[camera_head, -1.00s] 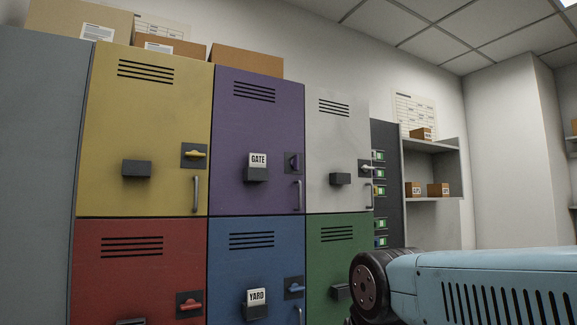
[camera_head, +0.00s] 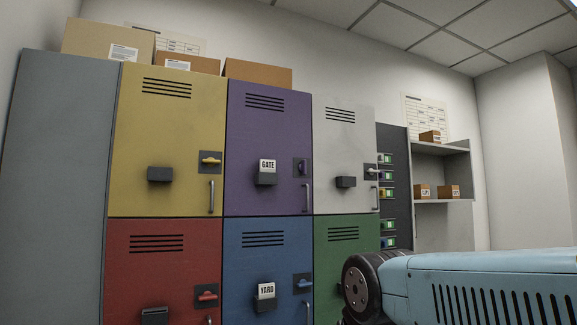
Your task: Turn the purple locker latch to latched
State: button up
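The purple locker (camera_head: 268,138) is in the upper row, between a yellow and a white locker, with its door shut. Its purple latch (camera_head: 302,167) sits on a dark plate at the door's right side, and its knob looks upright, unlike the sideways yellow, red and blue handles. A card reading GATE (camera_head: 267,166) stands in a dark holder on the door. A grey pull handle (camera_head: 307,198) is below the latch. My light blue arm shows at the lower right, apart from the lockers. My gripper is not in view.
Yellow (camera_head: 167,120), white (camera_head: 345,135), red (camera_head: 160,268), blue (camera_head: 262,255) and green (camera_head: 343,260) lockers surround the purple one. Cardboard boxes (camera_head: 257,75) sit on top. A dark rack and shelves (camera_head: 440,178) stand to the right.

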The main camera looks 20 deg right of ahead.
aim_at(302, 167)
jog(key=u, duration=0.45)
jog(key=k, duration=1)
jog(key=u, duration=0.7)
jog(key=i, duration=1.65)
jog(key=z, duration=0.95)
jog(key=i, duration=0.65)
jog(key=z, duration=0.5)
jog(key=k, duration=0.85)
jog(key=z, duration=0.15)
jog(key=i, duration=0.5)
jog(key=z, duration=0.05)
